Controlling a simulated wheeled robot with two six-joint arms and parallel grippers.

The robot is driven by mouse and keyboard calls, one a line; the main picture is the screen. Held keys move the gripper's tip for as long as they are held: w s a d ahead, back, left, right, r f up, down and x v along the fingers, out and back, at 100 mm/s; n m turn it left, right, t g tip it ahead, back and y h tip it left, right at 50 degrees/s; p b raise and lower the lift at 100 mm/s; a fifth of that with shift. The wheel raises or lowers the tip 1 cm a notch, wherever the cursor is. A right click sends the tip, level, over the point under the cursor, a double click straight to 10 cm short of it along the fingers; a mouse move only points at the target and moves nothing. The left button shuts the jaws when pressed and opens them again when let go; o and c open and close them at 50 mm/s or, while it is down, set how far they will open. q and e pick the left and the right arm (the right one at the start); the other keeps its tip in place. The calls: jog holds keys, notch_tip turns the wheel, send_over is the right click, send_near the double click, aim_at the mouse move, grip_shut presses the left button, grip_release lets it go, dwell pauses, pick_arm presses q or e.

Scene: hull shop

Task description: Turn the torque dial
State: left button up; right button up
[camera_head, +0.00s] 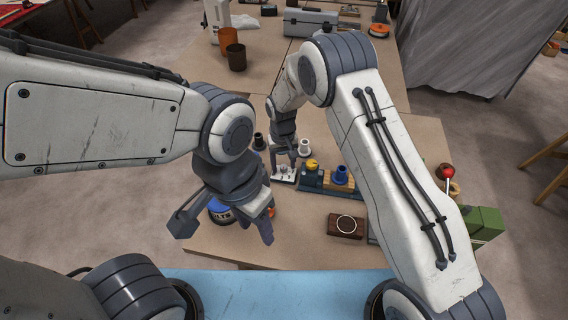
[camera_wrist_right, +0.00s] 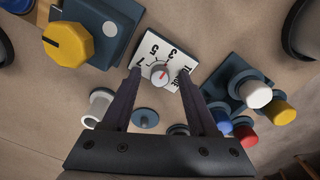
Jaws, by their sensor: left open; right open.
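The torque dial is a small round grey knob (camera_wrist_right: 160,74) on a white plate (camera_wrist_right: 152,48) with black numbers. A red pointer line on the knob points to the upper right in the right wrist view. My right gripper (camera_wrist_right: 158,78) is open, with one finger on each side of the knob. I cannot tell whether the fingers touch it. In the head view the white plate (camera_head: 285,178) lies under my right gripper (camera_head: 284,164), mostly hidden. My left gripper (camera_head: 256,226) is open and empty, near the table's front left.
A yellow knob on a blue-grey box (camera_wrist_right: 68,43) stands beside the plate. Coloured pegs (camera_wrist_right: 257,94) stand on the other side. A blue tin (camera_head: 221,211) is by my left gripper. A brown block (camera_head: 346,226) and a red-ball lever (camera_head: 447,172) are further right.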

aim_at(283, 167)
notch_tip(283, 167, up, 10)
jog(key=b, duration=0.1)
jog(key=shift+r+b, duration=0.25)
jog(key=shift+b, duration=0.05)
jog(key=shift+a, duration=0.15)
